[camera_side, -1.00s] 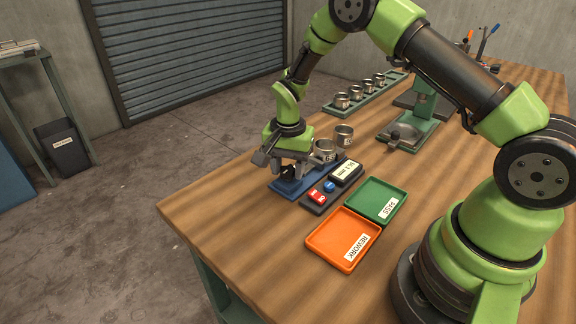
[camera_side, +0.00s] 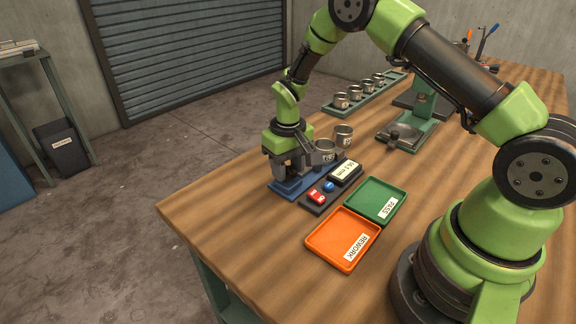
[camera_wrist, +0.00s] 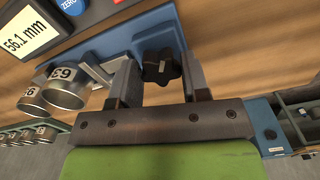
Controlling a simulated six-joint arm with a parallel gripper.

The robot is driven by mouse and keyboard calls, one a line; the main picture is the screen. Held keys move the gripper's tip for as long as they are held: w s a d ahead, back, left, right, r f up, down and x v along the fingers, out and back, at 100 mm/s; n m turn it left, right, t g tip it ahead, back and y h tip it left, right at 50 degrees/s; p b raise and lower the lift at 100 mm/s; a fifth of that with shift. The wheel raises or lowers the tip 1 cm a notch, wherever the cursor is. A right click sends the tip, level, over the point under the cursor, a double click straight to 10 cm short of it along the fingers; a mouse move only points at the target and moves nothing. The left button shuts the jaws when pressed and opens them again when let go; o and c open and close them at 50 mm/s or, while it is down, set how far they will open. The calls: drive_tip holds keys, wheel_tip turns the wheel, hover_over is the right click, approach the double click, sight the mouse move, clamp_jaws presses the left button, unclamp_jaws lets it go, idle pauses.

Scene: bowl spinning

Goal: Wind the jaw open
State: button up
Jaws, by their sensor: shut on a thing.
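A blue measuring fixture (camera_side: 286,190) lies near the bench's left edge and also shows in the wrist view (camera_wrist: 113,42). My gripper (camera_wrist: 163,72) is shut on the black lobed knob (camera_wrist: 162,66) at the fixture's end. In the side view my gripper (camera_side: 285,172) points down over the fixture and hides the knob. A grey metal jaw piece (camera_wrist: 98,75) shows beside my left finger. A steel cup marked 63 (camera_wrist: 66,90) is by that piece; whether they touch is unclear. The yellow display (camera_wrist: 25,35) reads 56.1 mm.
A second steel cup (camera_side: 343,136) stands just behind the first. The dark readout unit has a red button (camera_side: 317,197) and a blue ZERO button (camera_side: 329,186). The green PASS tray (camera_side: 376,200) and orange REWORK tray (camera_side: 343,240) are empty. A rack (camera_side: 363,95) holds several cups.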

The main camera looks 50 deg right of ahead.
sight(288, 169)
drive_tip(key=n, duration=0.5)
drive_tip(key=shift+n, duration=0.4)
drive_tip(key=shift+w, duration=0.1)
idle(0.3)
drive_tip(key=o, duration=0.9)
drive_tip(key=shift+r, duration=0.1)
wheel_tip(288, 169, up, 10)
drive_tip(key=shift+f, duration=0.1)
